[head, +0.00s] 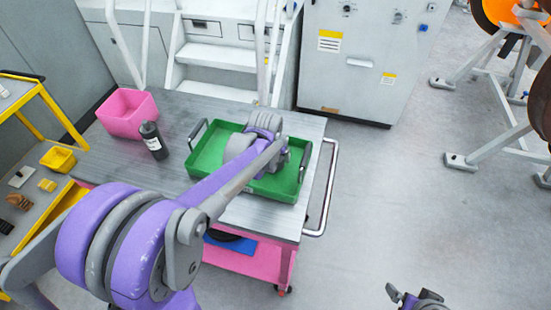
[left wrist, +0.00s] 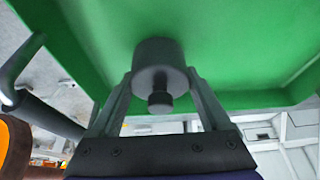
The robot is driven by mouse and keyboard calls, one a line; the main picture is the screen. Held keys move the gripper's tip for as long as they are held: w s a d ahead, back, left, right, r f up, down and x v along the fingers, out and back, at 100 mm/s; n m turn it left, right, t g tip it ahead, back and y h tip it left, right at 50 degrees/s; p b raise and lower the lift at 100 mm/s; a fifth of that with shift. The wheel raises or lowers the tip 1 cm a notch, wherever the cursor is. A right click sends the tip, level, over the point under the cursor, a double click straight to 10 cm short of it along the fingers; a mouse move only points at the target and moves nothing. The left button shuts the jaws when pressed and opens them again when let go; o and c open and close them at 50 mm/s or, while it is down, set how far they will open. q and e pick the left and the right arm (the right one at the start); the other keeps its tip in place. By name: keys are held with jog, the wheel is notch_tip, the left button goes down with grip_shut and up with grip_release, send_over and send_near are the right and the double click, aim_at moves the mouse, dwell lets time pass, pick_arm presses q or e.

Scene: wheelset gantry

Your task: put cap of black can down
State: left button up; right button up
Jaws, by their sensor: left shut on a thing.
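The black can (head: 154,142) stands upright on the grey cart top, left of the green tray (head: 205,155). My left gripper (left wrist: 160,82) is shut on the cap (left wrist: 158,62), a dark round piece with a small knob. In the left wrist view the cap lies against the green of the tray floor; I cannot tell whether it touches it. In the head view my left arm reaches over the tray and hides the gripper and cap. My right gripper (head: 412,298) shows partly at the bottom edge, over bare floor, far from the cart.
A pink bin (head: 127,112) stands behind the can at the cart's left. The tray has raised walls and dark end handles. A yellow-framed bench (head: 55,195) with small items is at the left.

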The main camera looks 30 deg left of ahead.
pick_arm(q)
jog(key=shift+f, duration=0.7)
